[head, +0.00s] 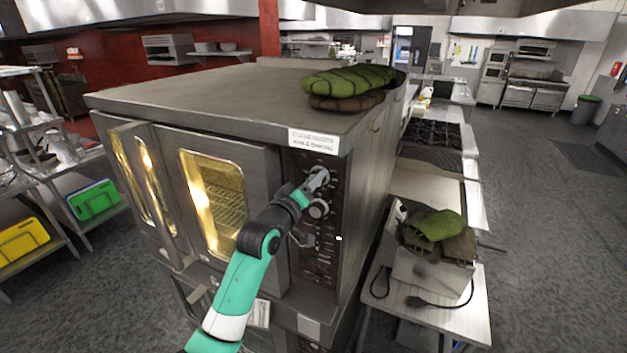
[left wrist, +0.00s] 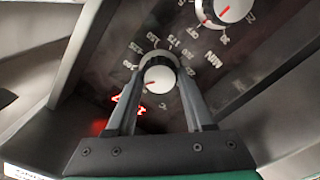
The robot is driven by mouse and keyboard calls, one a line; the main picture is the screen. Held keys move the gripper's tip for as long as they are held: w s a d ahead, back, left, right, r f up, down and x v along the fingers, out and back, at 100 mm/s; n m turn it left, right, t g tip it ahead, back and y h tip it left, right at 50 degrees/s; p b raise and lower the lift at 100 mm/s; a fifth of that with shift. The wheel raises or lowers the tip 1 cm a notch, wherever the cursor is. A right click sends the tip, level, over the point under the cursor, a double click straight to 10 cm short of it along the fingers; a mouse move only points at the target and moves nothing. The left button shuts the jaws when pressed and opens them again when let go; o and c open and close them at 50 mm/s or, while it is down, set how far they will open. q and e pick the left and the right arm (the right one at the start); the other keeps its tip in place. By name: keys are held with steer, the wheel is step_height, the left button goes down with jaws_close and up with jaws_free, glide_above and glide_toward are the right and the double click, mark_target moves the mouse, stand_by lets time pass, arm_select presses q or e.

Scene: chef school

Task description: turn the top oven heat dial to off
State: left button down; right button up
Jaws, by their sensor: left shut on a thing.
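The oven (head: 180,90) is a large metal double-door unit, with a dark control panel (head: 322,250) on the right of its front. My left gripper (head: 318,178) is at the top of this panel and is shut on the top heat dial. In the left wrist view the heat dial (left wrist: 160,76) sits between the two fingertips (left wrist: 160,84). It has a white face, a dark rim, a red mark and temperature numbers around it. In the head view my gripper hides most of it. My right gripper is not in view.
A second dial (head: 318,208), marked MIN, is just below the gripped one; it also shows in the left wrist view (left wrist: 228,8). A red light (left wrist: 128,106) glows beside the heat dial. Green oven mitts (head: 348,80) lie on the oven. A side table (head: 465,310) stands right.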

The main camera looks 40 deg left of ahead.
arm_select(q)
steer(key=n, duration=0.6)
steer(key=shift+n+p, duration=0.4)
stand_by(0.3)
steer(key=shift+c, duration=1.4)
jaws_free()
steer(key=shift+s+f, duration=0.1)
steer(key=v, duration=1.1)
steer(key=shift+s, duration=0.2)
